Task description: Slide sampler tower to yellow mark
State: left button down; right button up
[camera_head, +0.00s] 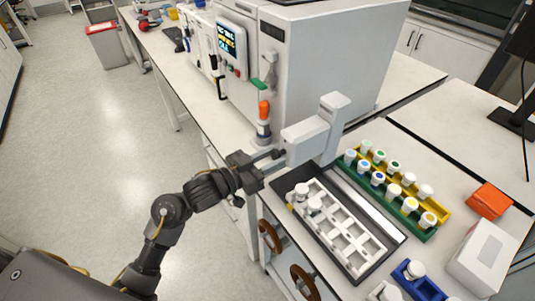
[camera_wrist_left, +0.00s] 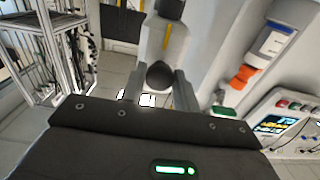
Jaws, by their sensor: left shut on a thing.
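The sampler tower (camera_head: 332,125) is a light grey upright block with a box-shaped arm (camera_head: 304,140) reaching left, standing at the back of the black sampler tray (camera_head: 377,262). My left gripper (camera_head: 268,163) is at the left end of that arm. In the left wrist view, its fingers (camera_wrist_left: 160,88) are around a dark round knob (camera_wrist_left: 160,75) on the tower's grey body (camera_wrist_left: 167,42), which bears a yellow stripe (camera_wrist_left: 169,39). A small yellow spot (camera_head: 291,206) shows at the left edge of the tray area; I cannot tell whether it is the mark. My right gripper is not in view.
A white vial rack (camera_head: 345,235) lies in the tray. Green (camera_head: 385,207) and yellow (camera_head: 437,208) racks with capped vials stand to its right. The grey instrument (camera_head: 320,65) is close behind the tower. An orange box (camera_head: 489,199) and a white box (camera_head: 482,255) stand at the right.

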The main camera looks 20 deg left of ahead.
pick_arm(q)
jog(key=s+d, duration=0.4)
jog(key=d, duration=0.1)
jog(key=shift+p, duration=0.35)
jog(key=shift+s, duration=0.1)
jog(key=c, duration=1.1)
grip_release()
jog(key=shift+a, duration=0.1)
jog(key=shift+b+v, duration=1.25)
jog(key=shift+v, duration=4.1)
